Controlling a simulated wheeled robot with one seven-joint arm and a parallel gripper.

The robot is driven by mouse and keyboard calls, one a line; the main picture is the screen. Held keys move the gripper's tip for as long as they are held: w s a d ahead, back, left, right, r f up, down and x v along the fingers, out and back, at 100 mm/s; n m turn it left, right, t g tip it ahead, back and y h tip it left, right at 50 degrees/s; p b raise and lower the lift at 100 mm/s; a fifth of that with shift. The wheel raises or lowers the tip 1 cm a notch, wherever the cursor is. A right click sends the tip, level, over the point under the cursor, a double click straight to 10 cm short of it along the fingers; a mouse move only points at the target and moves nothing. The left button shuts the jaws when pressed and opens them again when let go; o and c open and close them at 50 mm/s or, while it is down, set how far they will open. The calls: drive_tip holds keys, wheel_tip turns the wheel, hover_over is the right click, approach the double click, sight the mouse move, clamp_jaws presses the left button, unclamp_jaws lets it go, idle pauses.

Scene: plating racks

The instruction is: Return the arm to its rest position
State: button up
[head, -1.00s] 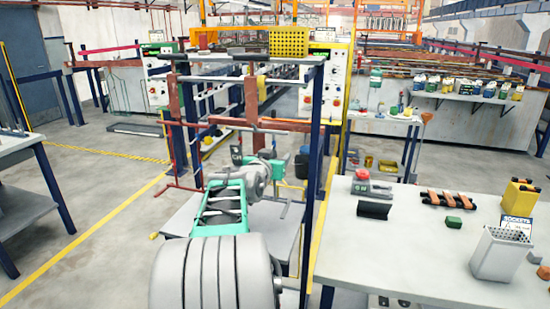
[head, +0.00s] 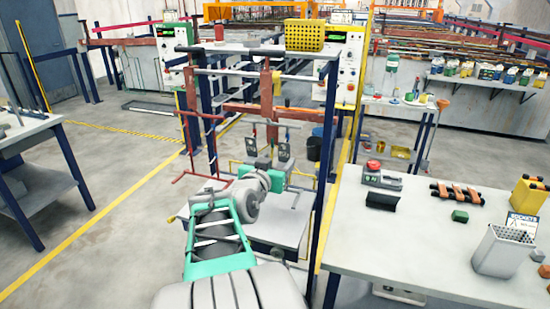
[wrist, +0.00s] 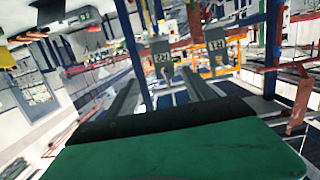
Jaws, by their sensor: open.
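My arm, grey with teal links, reaches forward from the bottom middle of the head view toward a dark blue rack frame (head: 335,130). My gripper (wrist: 160,76) shows in the wrist view as two dark fingers, open and apart, with nothing seen between them. In the head view my wrist hides most of it. Two grey tags hang on the rack in the head view, one left (head: 250,146) and one right (head: 284,148). In the wrist view the tags, left (wrist: 163,60) and right (wrist: 215,48), appear beyond the fingers, seemingly not touched.
A white table (head: 400,235) at right holds a red-topped device (head: 380,176), a yellow container (head: 528,195) and a socket bin (head: 500,248). A grey bench (head: 25,135) stands at left. Open floor (head: 110,220) lies between the bench and the rack.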

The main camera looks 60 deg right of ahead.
drive_tip(key=s+a+f+n+g+y, duration=0.15)
drive_tip(key=a+f+y, duration=0.5)
drive_tip(key=f, duration=0.75)
drive_tip(key=a+f+n+y, duration=0.4)
drive_tip(key=a+f+y, duration=0.15)
drive_tip(key=a, duration=0.75)
drive_tip(key=w+a+r+n+y, duration=0.1)
drive_tip(key=w+a+n, duration=0.2)
drive_tip(key=a, duration=0.6)
drive_tip(key=w+a+r+n+t+y, duration=0.1)
drive_tip(key=a+n, duration=0.3)
drive_tip(key=a, duration=0.6)
drive_tip(key=w+a+r+n+t+y, duration=0.1)
drive_tip(key=w+a+r+n+y, duration=0.1)
drive_tip(key=a, duration=0.8)
drive_tip(key=w+r+n, duration=0.1)
drive_tip(key=w+n, duration=0.1)
drive_tip(key=shift+w+a, duration=0.15)
drive_tip(key=shift+w, duration=0.15)
drive_tip(key=shift+r+t, duration=0.1)
drive_tip(key=shift+t, duration=0.15)
